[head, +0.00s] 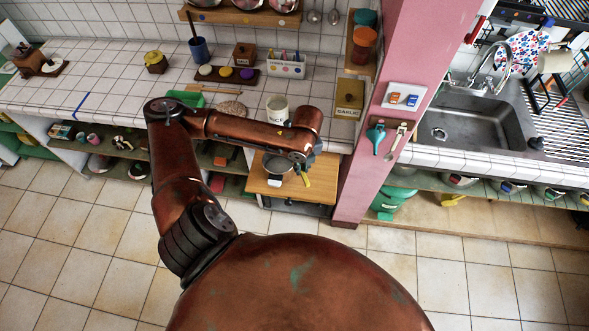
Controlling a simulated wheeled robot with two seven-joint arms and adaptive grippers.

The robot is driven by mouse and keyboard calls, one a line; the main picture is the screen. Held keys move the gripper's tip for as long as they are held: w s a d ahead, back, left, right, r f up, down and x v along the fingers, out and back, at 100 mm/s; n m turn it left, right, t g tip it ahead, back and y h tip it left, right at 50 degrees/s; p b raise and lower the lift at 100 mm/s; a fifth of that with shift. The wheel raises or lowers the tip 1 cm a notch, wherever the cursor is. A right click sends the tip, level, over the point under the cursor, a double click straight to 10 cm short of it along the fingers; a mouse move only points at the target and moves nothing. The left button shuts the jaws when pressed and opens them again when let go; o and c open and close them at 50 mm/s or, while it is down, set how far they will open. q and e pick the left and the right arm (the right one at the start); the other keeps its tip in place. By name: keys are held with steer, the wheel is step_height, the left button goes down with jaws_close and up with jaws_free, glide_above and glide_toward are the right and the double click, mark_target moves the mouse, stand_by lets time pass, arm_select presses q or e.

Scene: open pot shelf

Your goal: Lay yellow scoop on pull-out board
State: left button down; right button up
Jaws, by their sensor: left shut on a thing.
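My left gripper (303,169) is over the right part of the wooden pull-out board (262,188), below the counter edge. It is shut on the yellow scoop (307,181), whose yellow part shows just under the fingers. The rest of the scoop is hidden by the gripper, and I cannot tell whether it touches the board. A dark round pan or bowl (277,165) is at the board, left of the scoop, partly covered by my arm. My right gripper is out of view.
The pink pillar (372,150) stands close to the right of the board. The tiled counter above holds a rice canister (277,108), a yellow Garlic box (348,97) and a green tray (187,98). Bare board shows at its front left.

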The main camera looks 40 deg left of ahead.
arm_select(q)
steer(key=s+a+m, duration=0.2)
steer(key=s+m, duration=0.1)
steer(key=m, duration=0.3)
glide_above(321, 175)
steer(key=shift+t, duration=0.3)
steer(key=f, duration=0.9)
steer(key=shift+s+f, duration=0.35)
steer(key=shift+s, duration=0.05)
steer(key=shift+w+f, duration=0.25)
steer(key=shift+f, duration=0.1)
steer(key=shift+w+f+p, duration=0.1)
steer(key=shift+f+p, duration=0.25)
steer(key=shift+f, duration=1.25)
steer(key=shift+f, duration=0.1)
steer(key=c, duration=2)
jaws_free()
